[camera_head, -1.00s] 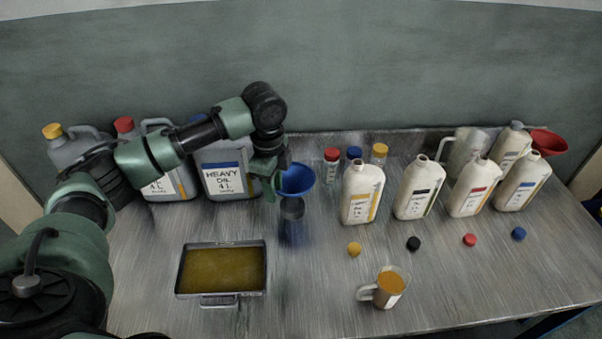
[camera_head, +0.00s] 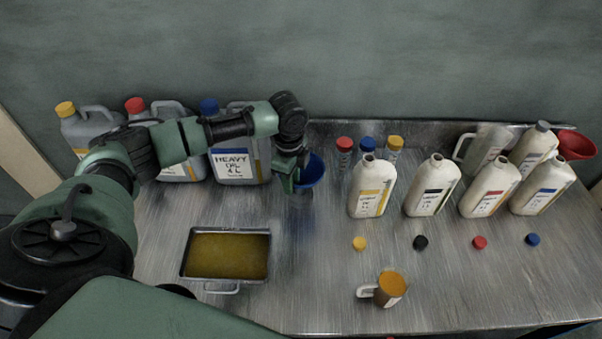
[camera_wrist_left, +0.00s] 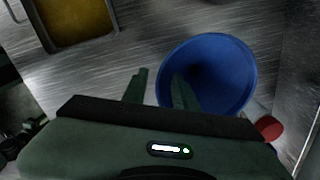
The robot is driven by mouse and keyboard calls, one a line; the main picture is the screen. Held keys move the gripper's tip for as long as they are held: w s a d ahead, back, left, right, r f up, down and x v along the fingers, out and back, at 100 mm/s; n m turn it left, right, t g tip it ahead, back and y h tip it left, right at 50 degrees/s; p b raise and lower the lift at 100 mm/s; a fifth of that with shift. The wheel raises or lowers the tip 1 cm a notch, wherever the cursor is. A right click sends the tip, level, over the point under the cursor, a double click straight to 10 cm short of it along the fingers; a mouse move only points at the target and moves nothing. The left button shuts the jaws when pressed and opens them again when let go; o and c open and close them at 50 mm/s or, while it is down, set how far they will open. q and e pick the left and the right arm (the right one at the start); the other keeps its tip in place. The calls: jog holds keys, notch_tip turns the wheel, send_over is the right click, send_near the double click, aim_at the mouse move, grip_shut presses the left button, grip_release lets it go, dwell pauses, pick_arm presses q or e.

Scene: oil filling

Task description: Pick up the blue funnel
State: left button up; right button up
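The blue funnel (camera_head: 311,170) stands wide mouth up behind the middle of the table, right of the heavy oil can. My left gripper (camera_head: 292,184) is at its left side. In the left wrist view the funnel (camera_wrist_left: 225,70) fills the right half, and my left gripper (camera_wrist_left: 160,85) has its two fingers apart. One finger overlaps the funnel's mouth and the other is outside its left rim, with a gap between them. I cannot tell whether either finger touches the rim. The funnel's lower part is mostly hidden. My right gripper is not in view.
The heavy oil can (camera_head: 236,160) stands just left of the gripper. Small capped bottles (camera_head: 366,152) and a white bottle (camera_head: 371,190) stand to the right. An oil tray (camera_head: 184,262) and a mug (camera_head: 391,286) are nearer. A red funnel (camera_head: 577,144) lies far right.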

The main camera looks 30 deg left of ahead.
pick_arm(q)
jog(key=c, duration=0.6)
grip_shut()
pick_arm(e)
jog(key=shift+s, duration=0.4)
pick_arm(q)
jog(key=shift+s, duration=0.1)
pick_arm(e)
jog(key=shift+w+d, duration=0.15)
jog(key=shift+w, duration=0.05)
